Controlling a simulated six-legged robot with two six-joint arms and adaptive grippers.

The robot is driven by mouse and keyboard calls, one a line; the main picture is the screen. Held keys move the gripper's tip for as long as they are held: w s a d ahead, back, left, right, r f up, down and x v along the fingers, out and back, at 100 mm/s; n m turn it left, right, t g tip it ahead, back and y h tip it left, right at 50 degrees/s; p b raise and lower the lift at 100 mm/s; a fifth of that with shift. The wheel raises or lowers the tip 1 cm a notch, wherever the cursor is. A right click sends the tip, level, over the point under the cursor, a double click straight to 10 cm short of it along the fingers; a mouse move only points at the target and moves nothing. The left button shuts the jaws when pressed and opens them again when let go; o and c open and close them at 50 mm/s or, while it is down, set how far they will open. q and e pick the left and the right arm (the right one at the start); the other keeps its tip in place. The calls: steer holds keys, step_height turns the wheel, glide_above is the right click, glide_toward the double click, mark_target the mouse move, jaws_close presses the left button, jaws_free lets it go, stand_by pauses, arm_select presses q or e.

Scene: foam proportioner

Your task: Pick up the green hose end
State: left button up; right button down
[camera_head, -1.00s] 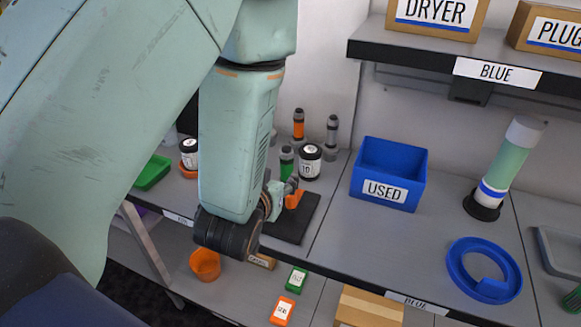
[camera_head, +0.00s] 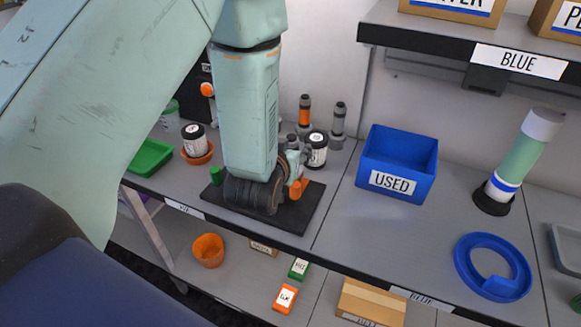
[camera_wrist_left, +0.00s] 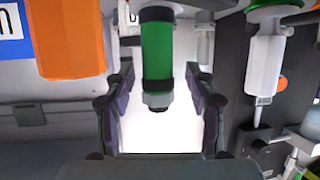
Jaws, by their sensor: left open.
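The green hose end (camera_wrist_left: 157,50) shows in the left wrist view as a green cylinder with dark collars, its tip pointing down in the picture. My left gripper (camera_wrist_left: 156,100) is open, with one finger on each side of the tip and visible gaps between. My right gripper is not in view.
An orange hose end (camera_head: 305,112) and a grey one (camera_head: 339,120) stand behind the gripper. A white jar (camera_head: 317,150) is close on its right. A blue USED bin (camera_head: 398,158) stands further right. A green tray (camera_head: 150,157) lies left.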

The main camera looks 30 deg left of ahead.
arm_select(q)
steer(key=shift+w+a+f, duration=0.15)
steer(key=shift+w, duration=0.1)
steer(key=shift+w+d, duration=0.2)
steer(key=shift+d, duration=0.1)
steer(key=shift+s+a, duration=0.1)
steer(key=shift+a, duration=0.15)
steer(key=c, duration=0.6)
jaws_close()
steer(key=shift+d, duration=0.1)
